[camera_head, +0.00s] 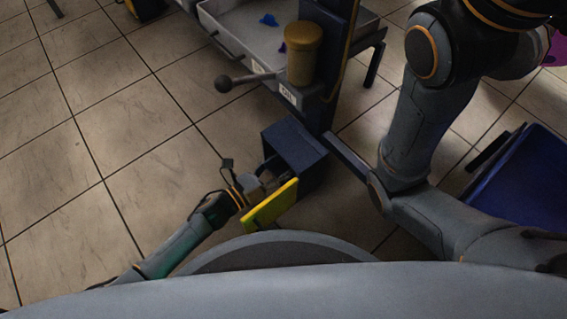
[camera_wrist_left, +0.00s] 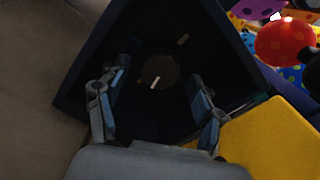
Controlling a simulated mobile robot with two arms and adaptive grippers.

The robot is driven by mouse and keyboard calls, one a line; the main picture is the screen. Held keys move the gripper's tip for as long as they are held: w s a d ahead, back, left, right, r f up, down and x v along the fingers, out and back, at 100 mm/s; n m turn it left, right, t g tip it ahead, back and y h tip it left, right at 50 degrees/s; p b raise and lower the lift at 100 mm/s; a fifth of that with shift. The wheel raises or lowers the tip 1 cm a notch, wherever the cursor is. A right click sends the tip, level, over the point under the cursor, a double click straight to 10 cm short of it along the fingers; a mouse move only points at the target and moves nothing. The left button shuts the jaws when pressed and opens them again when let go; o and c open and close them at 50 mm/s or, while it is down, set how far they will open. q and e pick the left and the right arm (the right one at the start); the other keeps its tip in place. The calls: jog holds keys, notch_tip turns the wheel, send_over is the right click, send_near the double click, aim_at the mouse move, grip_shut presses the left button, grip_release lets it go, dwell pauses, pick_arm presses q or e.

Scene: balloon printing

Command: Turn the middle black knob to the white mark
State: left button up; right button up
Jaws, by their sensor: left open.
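A round dark knob (camera_wrist_left: 160,71) sits on the inner face of a dark blue box (camera_wrist_left: 75,92) in the left wrist view. A short white line shows at its lower edge. A small tan mark (camera_wrist_left: 183,39) lies up and right of the knob. The box also shows in the head view (camera_head: 292,146), where the knob is hidden. My left gripper (camera_wrist_left: 158,84) is open, with one finger on each side of the knob and nothing held. I cannot tell whether the fingers touch it. My right arm shows at the right of the head view, but its gripper does not.
A yellow panel (camera_head: 270,206) stands beside the box, close to my left gripper; it also shows in the left wrist view (camera_wrist_left: 270,140). Above the box are a lever ball (camera_head: 223,84) and a brass cylinder (camera_head: 303,54). A blue bin (camera_head: 520,180) is at right. Left floor is clear.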

pick_arm(q)
jog(key=v, duration=1.2)
